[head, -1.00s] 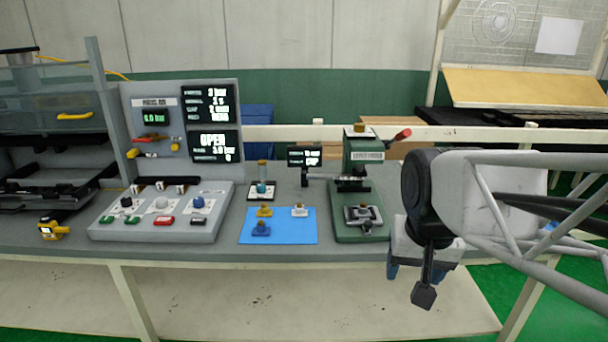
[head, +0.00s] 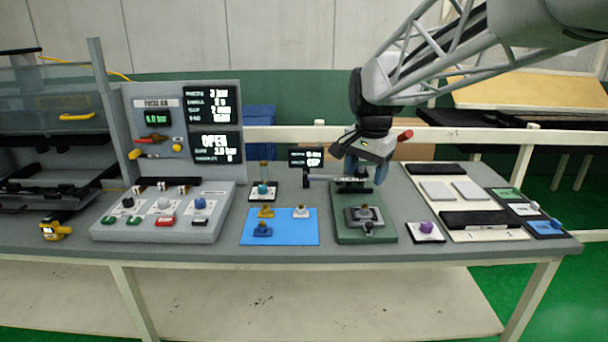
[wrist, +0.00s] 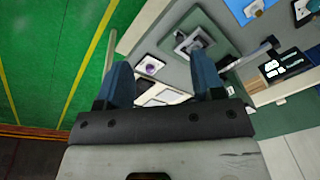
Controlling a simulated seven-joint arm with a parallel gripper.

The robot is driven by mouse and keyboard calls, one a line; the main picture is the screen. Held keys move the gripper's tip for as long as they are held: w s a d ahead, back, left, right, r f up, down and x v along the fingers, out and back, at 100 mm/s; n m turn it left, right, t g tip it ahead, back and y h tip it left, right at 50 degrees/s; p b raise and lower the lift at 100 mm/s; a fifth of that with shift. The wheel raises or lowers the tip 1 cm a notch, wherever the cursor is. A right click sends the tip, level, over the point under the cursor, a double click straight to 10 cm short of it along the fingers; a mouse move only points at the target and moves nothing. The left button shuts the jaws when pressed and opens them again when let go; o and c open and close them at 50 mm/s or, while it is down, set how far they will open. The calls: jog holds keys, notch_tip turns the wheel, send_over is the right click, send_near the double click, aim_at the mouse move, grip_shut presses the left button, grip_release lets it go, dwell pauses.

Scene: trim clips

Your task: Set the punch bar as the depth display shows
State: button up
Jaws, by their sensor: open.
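The green punch press (head: 366,228) stands right of the blue mat. My arm and gripper cover most of its upper part. A thin grey bar (head: 323,178) sticks out to the left at mid-height, below the small depth display (head: 306,158). The display's lower line is too blurred to read surely. My gripper (head: 364,178) is open, its blue fingers pointing down in front of the press head. In the wrist view, my gripper (wrist: 162,72) has nothing between its fingers. The display (wrist: 285,63) and the bar (wrist: 252,53) lie right of the right finger. Contact with the press cannot be seen.
A red-tipped handle (head: 405,135) shows right of the press head. The blue mat (head: 280,236) holds small fittings. The control console (head: 165,225) stands left. A purple knob (head: 426,227) and a white board (head: 487,235) with plates lie right.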

jog(key=w+a+f+m, duration=0.2)
jog(key=w+a+m, duration=0.1)
jog(key=w, duration=0.8)
jog(key=w+a+f+m, duration=0.1)
jog(key=w+a+m, duration=0.15)
jog(key=w, duration=0.75)
jog(key=m+g, duration=0.1)
jog(key=m, duration=0.3)
send_over(305, 173)
notch_tip(305, 173, down, 10)
jog(key=shift+s+d+r, duration=0.15)
jog(key=shift+w+f+m, duration=0.2)
jog(key=shift+w+m, duration=0.05)
jog(key=shift+f, duration=0.1)
jog(key=shift+f, duration=3.8)
